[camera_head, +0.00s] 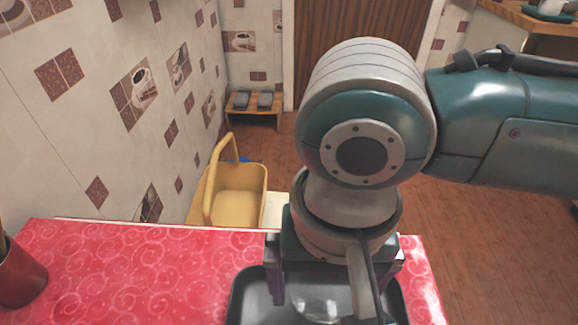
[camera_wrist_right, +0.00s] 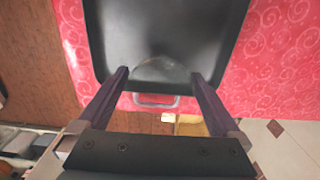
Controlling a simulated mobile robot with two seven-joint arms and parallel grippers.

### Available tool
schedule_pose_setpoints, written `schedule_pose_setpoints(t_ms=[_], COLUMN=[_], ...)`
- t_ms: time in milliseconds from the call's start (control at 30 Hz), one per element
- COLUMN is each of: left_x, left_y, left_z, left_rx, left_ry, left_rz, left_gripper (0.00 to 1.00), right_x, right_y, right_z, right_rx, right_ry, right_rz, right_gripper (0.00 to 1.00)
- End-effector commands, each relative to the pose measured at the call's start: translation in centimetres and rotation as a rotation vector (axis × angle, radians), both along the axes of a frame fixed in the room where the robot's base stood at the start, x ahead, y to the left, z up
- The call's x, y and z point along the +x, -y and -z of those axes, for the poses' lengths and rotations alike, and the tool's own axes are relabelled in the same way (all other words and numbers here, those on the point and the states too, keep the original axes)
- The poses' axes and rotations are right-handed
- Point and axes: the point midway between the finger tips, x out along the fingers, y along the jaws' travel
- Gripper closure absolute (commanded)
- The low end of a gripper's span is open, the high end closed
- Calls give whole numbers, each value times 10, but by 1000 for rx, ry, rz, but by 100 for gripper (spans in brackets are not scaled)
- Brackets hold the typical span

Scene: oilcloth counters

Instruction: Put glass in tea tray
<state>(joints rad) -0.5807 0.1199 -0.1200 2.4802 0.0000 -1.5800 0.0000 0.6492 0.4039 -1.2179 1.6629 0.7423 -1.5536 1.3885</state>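The dark tea tray (camera_head: 240,296) lies on the red patterned counter, partly hidden by my right arm and cut by the bottom edge of the head view. It fills the top middle of the right wrist view (camera_wrist_right: 170,30). A clear glass (camera_head: 319,311) shows faintly within the tray's outline, below my right gripper (camera_head: 328,296). In the right wrist view the glass is a pale, see-through curved shape (camera_wrist_right: 162,62) between the fingertips. The right fingers (camera_wrist_right: 162,74) are wide apart, with no visible contact on the glass. My left gripper is out of view.
A red container (camera_head: 20,276) stands at the counter's left edge. A yellow basket (camera_head: 238,192) with a raised handle sits beyond the counter's far edge. The red counter (camera_head: 130,270) is clear between the container and the tray. A tiled wall (camera_head: 90,120) bounds the left.

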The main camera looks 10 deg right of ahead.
Motion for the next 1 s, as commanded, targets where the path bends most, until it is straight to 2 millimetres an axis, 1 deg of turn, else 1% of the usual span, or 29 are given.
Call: schedule_pose_setpoints(t_ms=[167,267,367,600,700,800,900,1000], left_x=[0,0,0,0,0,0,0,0], left_y=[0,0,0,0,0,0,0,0], left_z=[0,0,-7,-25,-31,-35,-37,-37], left_rx=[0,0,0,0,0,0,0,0], left_ry=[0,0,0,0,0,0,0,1], left_rz=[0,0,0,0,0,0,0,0], left_gripper=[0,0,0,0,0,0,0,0], right_x=[0,1,1,1,1,1,1,-3], right_y=[0,0,0,-1,-1,-1,0,-5], right_z=[0,-5,-19,-74,-95,-110,-119,-121], right_rx=[0,0,1,3,3,2,2,23], right_ry=[1,3,3,4,4,2,2,1], right_rz=[0,-1,-1,-1,0,1,0,-21], right_gripper=[0,0,0,0,0,0,0,0])
